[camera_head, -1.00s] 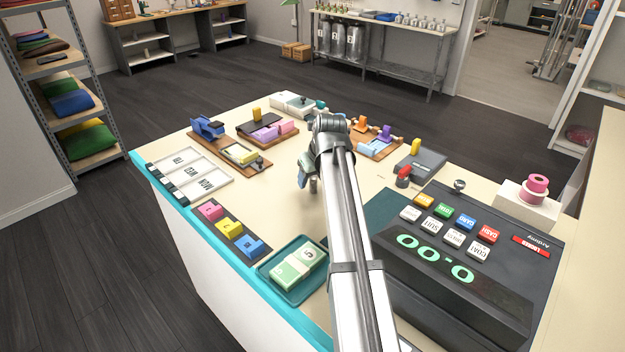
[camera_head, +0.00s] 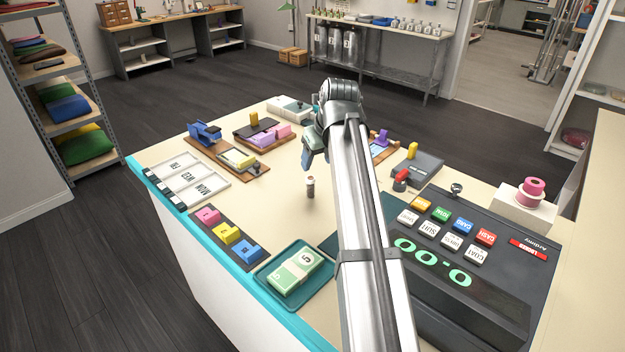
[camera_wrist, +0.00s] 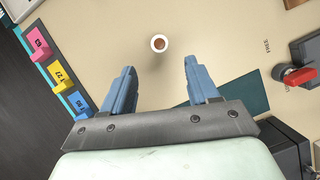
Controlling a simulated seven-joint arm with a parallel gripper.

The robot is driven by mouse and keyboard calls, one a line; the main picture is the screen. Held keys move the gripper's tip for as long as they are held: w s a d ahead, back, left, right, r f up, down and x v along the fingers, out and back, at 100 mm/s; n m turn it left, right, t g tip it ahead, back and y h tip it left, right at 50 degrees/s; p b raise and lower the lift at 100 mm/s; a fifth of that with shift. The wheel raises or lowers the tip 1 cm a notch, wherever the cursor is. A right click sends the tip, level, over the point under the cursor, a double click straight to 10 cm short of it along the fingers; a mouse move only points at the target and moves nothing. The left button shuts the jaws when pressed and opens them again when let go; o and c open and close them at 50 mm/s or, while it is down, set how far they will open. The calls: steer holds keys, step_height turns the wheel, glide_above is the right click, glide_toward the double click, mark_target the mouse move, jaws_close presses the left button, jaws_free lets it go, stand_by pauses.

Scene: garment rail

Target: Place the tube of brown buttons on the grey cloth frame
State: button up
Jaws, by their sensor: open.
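The tube of brown buttons (camera_head: 310,187) stands upright on the cream counter, small and light with a dark band. The wrist view looks down on its round brown top with a pale rim (camera_wrist: 159,43). My gripper (camera_head: 311,158) is above and behind the tube in the head view, apart from it. In the wrist view its two blue fingers (camera_wrist: 159,68) are spread, with nothing between them, and the tube lies just beyond their tips. I cannot make out which thing is the grey cloth frame; my arm hides part of the counter.
White day-labelled frames (camera_head: 184,178), coloured blocks on a dark strip (camera_head: 226,233) and a teal tray with notes (camera_head: 264,282) line the left edge. A black till (camera_head: 470,275) stands right. Wooden boards with blocks (camera_head: 240,160) lie behind. Counter around the tube is clear.

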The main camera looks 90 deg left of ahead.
steer(key=shift+f, duration=0.1)
steer(key=n+y, duration=0.9)
steer(key=n, duration=2.3)
glide_toward(312, 182)
steer(key=x, duration=0.4)
steer(key=shift+s+a+f, duration=0.25)
steer(key=shift+s+a, duration=0.05)
steer(key=shift+x, duration=2.6)
steer(key=shift+w+r, duration=0.15)
steer(key=shift+w, duration=0.05)
